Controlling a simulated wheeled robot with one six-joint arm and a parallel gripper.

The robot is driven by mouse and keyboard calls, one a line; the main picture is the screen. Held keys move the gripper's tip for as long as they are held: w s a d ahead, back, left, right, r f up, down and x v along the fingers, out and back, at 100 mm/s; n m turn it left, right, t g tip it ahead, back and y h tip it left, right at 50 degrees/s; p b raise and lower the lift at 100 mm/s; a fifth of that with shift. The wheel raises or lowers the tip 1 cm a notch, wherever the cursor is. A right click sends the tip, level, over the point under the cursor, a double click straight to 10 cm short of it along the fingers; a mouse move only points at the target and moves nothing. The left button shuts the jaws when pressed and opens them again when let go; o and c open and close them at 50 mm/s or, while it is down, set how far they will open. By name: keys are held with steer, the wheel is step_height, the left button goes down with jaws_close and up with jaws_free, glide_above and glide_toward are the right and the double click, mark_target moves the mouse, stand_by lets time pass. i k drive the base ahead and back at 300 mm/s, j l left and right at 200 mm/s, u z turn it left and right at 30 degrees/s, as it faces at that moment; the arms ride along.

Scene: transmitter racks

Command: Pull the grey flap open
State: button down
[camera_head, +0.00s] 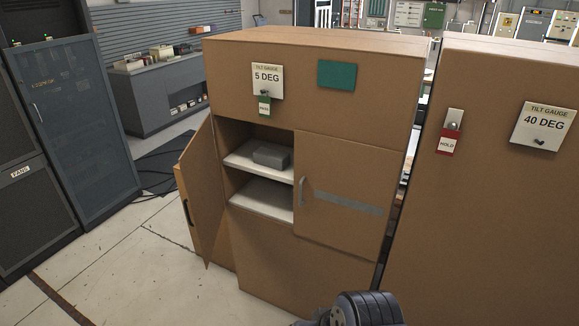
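A brown cabinet (315,85) stands in the middle. Its right door (345,225) is shut, with a grey strip (348,203) across it and an upright handle (301,192) near its left edge. No flap that is grey all over shows on this cabinet. Its left door (199,190) stands swung open to the left, with a dark handle on it. The opening shows white shelves and a grey box (271,155). A dark ribbed part of my arm shows at the bottom edge, in front of the cabinet. My gripper's fingers are not in view.
A second brown cabinet (490,220) stands close on the right, with a narrow gap between. A dark grey rack (75,125) with a door handle stands at the left. Pale floor (130,265) is clear at the front left. Cables lie behind the open door.

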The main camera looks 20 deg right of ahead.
mark_target(344, 190)
steer(key=i+l+z, duration=0.1)
steer(key=i, duration=0.4)
steer(key=i+l+z, duration=0.1)
steer(key=i, duration=0.4)
steer(key=l, duration=0.1)
